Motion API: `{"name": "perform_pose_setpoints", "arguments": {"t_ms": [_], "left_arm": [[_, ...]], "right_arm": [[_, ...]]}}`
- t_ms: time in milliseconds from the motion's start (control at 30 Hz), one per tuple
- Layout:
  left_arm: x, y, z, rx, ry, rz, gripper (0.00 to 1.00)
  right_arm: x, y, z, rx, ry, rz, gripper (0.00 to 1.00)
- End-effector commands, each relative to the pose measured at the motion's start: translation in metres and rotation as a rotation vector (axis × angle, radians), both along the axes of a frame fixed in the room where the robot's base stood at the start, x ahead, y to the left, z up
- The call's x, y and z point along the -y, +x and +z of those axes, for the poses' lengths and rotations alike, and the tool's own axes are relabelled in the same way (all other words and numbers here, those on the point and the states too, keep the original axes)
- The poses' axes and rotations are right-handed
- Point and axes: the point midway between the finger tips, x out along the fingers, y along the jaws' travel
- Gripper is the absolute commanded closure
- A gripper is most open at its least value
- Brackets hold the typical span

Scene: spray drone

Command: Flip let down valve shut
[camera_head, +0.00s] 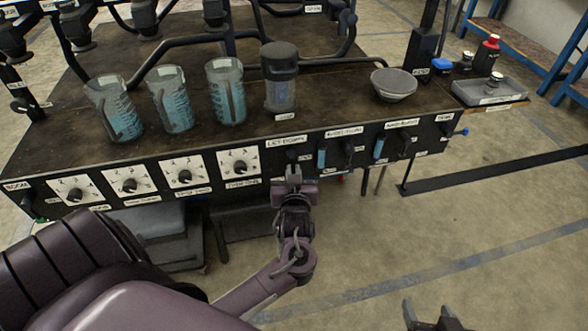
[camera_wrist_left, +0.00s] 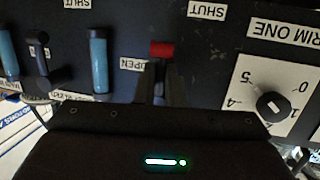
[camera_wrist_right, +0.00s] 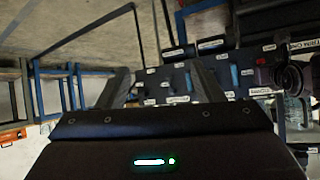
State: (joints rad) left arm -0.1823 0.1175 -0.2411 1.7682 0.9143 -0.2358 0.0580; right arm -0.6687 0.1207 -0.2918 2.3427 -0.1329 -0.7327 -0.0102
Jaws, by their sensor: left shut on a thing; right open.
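The let down valve sits on the front panel under its label (camera_head: 285,141) in the head view, where my left gripper (camera_head: 293,175) largely covers it. In the left wrist view, which shows the panel upside down, its red handle (camera_wrist_left: 161,49) is at the fingertips of my left gripper (camera_wrist_left: 160,72). The fingers are closed on it. An OPEN label (camera_wrist_left: 132,65) is beside the handle, and a SHUT label (camera_wrist_left: 200,10) is farther off. My right gripper (camera_head: 430,318) is open and empty, low in the head view, away from the panel.
Blue valve handles (camera_head: 321,155) stand right of the let down valve, and trim dials (camera_head: 239,166) are to its left. Measuring jugs (camera_head: 227,92) and a bowl (camera_head: 393,84) stand on the bench top. The floor (camera_head: 480,220) at the right is clear.

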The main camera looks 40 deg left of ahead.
Motion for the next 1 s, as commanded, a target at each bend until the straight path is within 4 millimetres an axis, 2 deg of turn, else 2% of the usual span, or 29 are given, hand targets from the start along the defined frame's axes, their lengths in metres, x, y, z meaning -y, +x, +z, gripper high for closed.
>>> {"name": "perform_pose_setpoints", "arguments": {"t_ms": [100, 300, 767, 800, 933, 1000], "left_arm": [[0.001, -0.001, -0.001, -0.014, 0.004, -0.001, 1.00], [0.001, -0.001, -0.002, -0.022, 0.011, -0.001, 1.00], [0.000, -0.001, -0.002, -0.025, 0.014, -0.001, 1.00], [0.000, -0.002, -0.002, -0.024, 0.013, -0.001, 0.88], [0.000, -0.001, -0.002, -0.023, 0.014, -0.001, 0.71], [0.000, -0.001, -0.001, -0.021, 0.014, -0.001, 0.68]], "right_arm": [[0.004, -0.016, -0.018, -0.096, -0.039, 0.009, 0.39], [0.008, -0.031, -0.034, -0.185, -0.075, 0.017, 0.39], [0.009, -0.036, -0.038, -0.207, -0.084, 0.019, 0.39], [0.009, -0.036, -0.038, -0.207, -0.084, 0.019, 0.39], [0.009, -0.035, -0.038, -0.207, -0.084, 0.019, 0.39], [0.009, -0.035, -0.038, -0.207, -0.084, 0.019, 0.39]]}}
